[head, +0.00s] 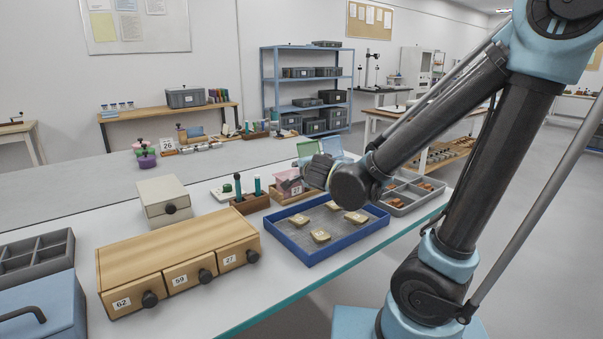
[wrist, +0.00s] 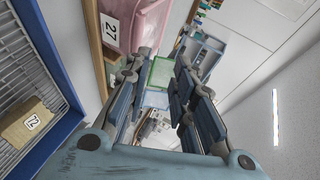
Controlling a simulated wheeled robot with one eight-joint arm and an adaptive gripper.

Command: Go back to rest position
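My gripper (head: 318,172) is raised over the back of the blue tray in the head view, partly hidden behind my own arm. In the wrist view my gripper (wrist: 163,60) has its two fingers apart with nothing held between them. The blue tray (head: 345,249) holds several tan sherds (head: 320,236) lying apart on its grey floor. The wrist view shows the blue tray's rim (wrist: 58,138) at the left, with one sherd (wrist: 28,125) labelled 72 inside.
A pink box (wrist: 146,20) labelled 27 stands close beside my fingers. A wooden drawer unit (head: 178,252) is left of the tray. A grey compartment tray (head: 408,207) with orange pieces is to its right.

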